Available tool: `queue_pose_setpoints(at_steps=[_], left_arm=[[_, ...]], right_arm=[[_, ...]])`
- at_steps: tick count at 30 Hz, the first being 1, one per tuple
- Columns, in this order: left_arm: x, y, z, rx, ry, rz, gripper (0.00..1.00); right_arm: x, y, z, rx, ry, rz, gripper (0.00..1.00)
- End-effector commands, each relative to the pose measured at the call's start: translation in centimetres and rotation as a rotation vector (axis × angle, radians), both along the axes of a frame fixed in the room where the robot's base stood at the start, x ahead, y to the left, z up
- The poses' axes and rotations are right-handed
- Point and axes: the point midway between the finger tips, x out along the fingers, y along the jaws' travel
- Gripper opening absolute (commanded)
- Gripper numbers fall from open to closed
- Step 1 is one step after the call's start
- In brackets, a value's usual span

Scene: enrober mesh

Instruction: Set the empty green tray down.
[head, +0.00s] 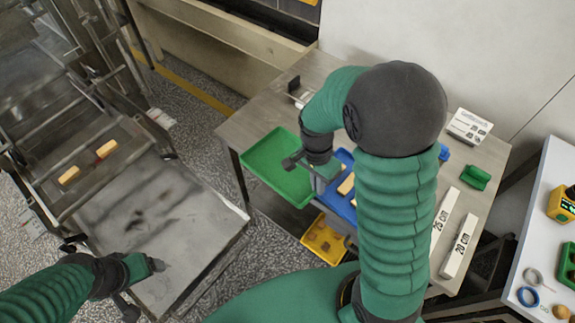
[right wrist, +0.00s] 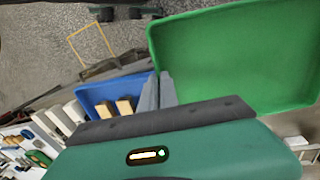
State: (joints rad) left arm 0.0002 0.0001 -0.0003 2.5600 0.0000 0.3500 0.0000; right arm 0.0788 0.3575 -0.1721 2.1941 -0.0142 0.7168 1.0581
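The empty green tray (head: 270,172) is at the left edge of the steel table (head: 258,112), partly out past it. It fills the upper right of the right wrist view (right wrist: 240,55). My right gripper (head: 290,162) is at the tray's right-hand rim in the head view. In the right wrist view its grey fingers (right wrist: 160,88) are close together at the tray's near left rim and look shut on it. Whether the tray touches the table is not clear. My left gripper (head: 155,265) is over the metal plate at lower left; its finger opening is not clear.
A blue tray (head: 333,202) with bars lies beside the green tray, partly behind my right arm. A yellow tray (head: 312,241) with brown pieces is lower down.

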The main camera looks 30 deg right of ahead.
Motion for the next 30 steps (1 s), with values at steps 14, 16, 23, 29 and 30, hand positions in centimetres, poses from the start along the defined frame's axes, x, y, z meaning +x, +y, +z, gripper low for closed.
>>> queue_pose_setpoints(at_steps=[14, 16, 23, 29, 30], left_arm=[[0.0, 0.0, 0.0, 0.0, 0.0, 0.0, 0.8], [0.0, 0.0, 0.0, 0.0, 0.0, 0.0, 0.8], [0.0, 0.0, 0.1, 0.0, 0.0, 0.0, 0.8], [0.0, 0.0, -0.2, 0.0, 0.0, 0.0, 0.8], [0.0, 0.0, -0.3, 0.0, 0.0, 0.0, 0.8]], right_arm=[[0.0, 0.0, 0.1, -0.001, -0.001, -0.001, 0.0], [0.1, 0.0, 0.5, -0.001, -0.001, -0.001, 0.0], [0.1, 0.0, 3.0, -0.002, -0.006, -0.001, 0.0], [-2.6, 1.9, 3.9, 0.001, -0.004, 0.003, 0.0], [-3.4, 2.5, 4.0, 0.001, -0.005, 0.003, 0.0]])
